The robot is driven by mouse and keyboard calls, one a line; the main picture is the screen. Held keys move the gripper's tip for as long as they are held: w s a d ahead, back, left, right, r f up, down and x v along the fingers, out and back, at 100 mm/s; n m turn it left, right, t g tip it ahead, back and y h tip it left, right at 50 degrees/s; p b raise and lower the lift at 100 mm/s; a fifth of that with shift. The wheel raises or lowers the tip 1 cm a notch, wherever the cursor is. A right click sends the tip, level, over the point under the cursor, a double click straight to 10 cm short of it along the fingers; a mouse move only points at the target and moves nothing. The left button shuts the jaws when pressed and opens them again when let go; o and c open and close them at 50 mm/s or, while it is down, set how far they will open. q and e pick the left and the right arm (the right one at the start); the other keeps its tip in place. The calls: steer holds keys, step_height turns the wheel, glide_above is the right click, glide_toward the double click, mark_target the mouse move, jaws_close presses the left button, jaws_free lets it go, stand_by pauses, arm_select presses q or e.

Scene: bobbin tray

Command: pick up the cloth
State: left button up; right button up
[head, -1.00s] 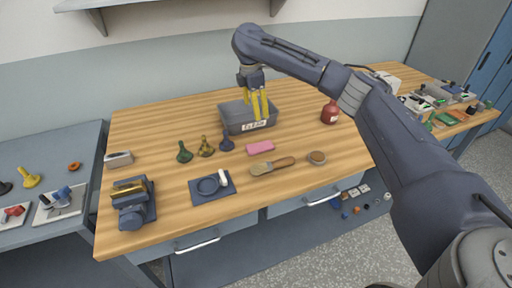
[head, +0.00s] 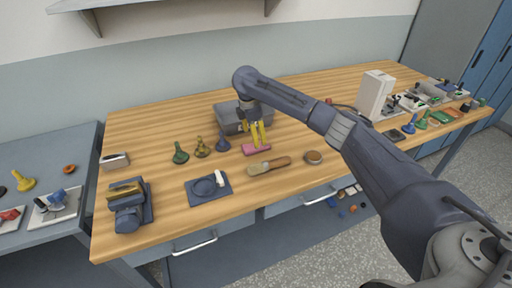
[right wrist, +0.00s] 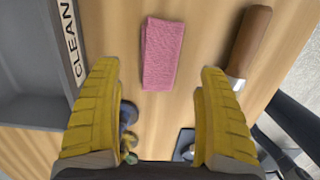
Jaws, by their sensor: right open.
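The cloth is a folded pink rectangle (head: 257,149) lying flat on the wooden bench top in the head view. It also shows in the right wrist view as the pink cloth (right wrist: 162,54), ahead of and between the fingertips. My right gripper (head: 258,134) has yellow fingers and is over the cloth, pointing down; in the right wrist view its fingers (right wrist: 158,85) are spread wide with nothing between them. The fingertips overlap the cloth's far side in the head view, but I cannot tell whether they touch it. My left gripper is not in view.
A grey bin (head: 228,119) labelled CLEAN stands behind the cloth. Bobbin-like pieces (head: 201,147) stand to the left.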

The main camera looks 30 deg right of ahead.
steer(key=shift+d+f, duration=0.15)
steer(key=shift+f, duration=1.2)
steer(key=shift+d+f, duration=0.15)
steer(key=shift+f, duration=1.2)
steer(key=c, duration=1.1)
